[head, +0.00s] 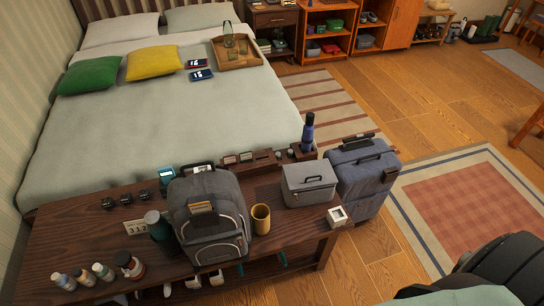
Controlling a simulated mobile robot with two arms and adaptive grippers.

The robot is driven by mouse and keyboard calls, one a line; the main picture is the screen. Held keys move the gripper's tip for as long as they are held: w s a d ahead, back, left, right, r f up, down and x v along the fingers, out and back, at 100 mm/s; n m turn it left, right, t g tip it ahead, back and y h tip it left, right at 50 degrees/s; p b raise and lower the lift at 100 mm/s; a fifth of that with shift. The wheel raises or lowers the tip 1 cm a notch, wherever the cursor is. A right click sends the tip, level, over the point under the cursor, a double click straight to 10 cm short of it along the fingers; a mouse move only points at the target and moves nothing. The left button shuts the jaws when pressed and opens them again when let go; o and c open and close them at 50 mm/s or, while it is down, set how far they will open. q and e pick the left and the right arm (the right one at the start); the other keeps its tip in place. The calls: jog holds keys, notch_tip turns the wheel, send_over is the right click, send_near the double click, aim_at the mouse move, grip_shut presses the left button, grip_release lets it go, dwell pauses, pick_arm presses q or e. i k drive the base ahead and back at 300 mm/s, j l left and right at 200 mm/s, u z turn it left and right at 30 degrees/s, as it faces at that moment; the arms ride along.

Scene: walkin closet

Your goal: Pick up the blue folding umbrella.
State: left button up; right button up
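A slim blue item with a dark upper end, which looks like the blue folding umbrella (307,134), stands upright at the far right end of the dark wooden bench (85,238). Its lower end is at a small brown wooden box or holder (296,154); I cannot tell whether it is inside it or behind it. Neither of my grippers shows in the head view.
On the bench, a grey backpack (208,215), a yellow cup (261,219), a grey case (309,185) and a white square item (337,216) stand in front of the umbrella. A blue-grey suitcase (361,178) stands right of the bench. The bed (150,130) is behind.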

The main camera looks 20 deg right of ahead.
aim_at(307, 138)
jog(key=l+u, duration=0.25)
jog(key=u, duration=0.15)
jog(key=l+u, duration=0.25)
jog(key=u, duration=0.15)
jog(key=k+l+u, duration=0.1)
jog(key=l, duration=0.35)
jog(key=l+u, duration=0.1)
jog(key=l, duration=0.3)
jog(key=k+l+u, duration=0.1)
jog(key=l, duration=0.35)
jog(key=k+l+u, duration=0.1)
jog(key=l, duration=0.3)
jog(key=k+l+u, duration=0.1)
jog(key=k+l, duration=0.15)
jog(key=l, duration=0.15)
jog(key=k+l+u, duration=0.1)
jog(key=l, duration=0.3)
